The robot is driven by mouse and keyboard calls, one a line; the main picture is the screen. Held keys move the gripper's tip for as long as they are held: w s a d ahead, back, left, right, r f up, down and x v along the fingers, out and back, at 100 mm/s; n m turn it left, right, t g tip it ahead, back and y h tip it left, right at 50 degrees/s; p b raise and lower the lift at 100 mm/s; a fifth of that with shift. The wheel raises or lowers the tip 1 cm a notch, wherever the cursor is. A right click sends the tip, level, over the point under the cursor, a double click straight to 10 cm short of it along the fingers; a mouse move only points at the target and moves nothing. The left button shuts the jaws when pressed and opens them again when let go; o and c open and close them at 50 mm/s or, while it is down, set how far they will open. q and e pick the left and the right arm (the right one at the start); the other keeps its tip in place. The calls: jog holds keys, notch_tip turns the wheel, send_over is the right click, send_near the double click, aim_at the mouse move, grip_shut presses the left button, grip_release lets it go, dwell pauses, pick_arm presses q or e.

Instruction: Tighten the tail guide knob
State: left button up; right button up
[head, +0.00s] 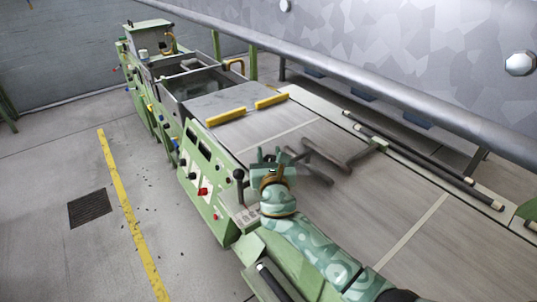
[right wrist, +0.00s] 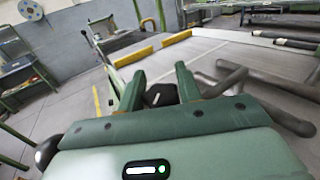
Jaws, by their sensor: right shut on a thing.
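My right gripper (head: 268,156) is above the near-left edge of the green extruder's grey bed. In the right wrist view, its two green fingers (right wrist: 162,88) stand on either side of a dark knob (right wrist: 160,95) and are shut on it. The knob's lower part is hidden behind the gripper body, and in the head view the gripper covers it. Dark metal guide bars (head: 327,160) lie on the bed just right of the gripper; they also show in the right wrist view (right wrist: 262,100). My left gripper is not in view.
A lever with a black ball (head: 239,175) stands close left of my right gripper. A control panel with a red knob (head: 203,191) is on the machine's side. Yellow bars (head: 226,116) lie farther along the bed. A long grey rail (head: 360,82) runs along the far side.

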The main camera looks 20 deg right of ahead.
jog(key=shift+m+h, duration=0.4)
jog(key=shift+h, duration=0.2)
jog(key=o, duration=1)
jog(key=shift+s, duration=0.1)
jog(key=shift+s+a, duration=0.1)
jog(key=shift+s, duration=0.2)
jog(key=p+v, duration=0.2)
jog(key=v, duration=1.3)
jog(key=shift+s+a+r, duration=0.1)
jog(key=shift+s+r, duration=0.05)
jog(key=shift+s, duration=0.1)
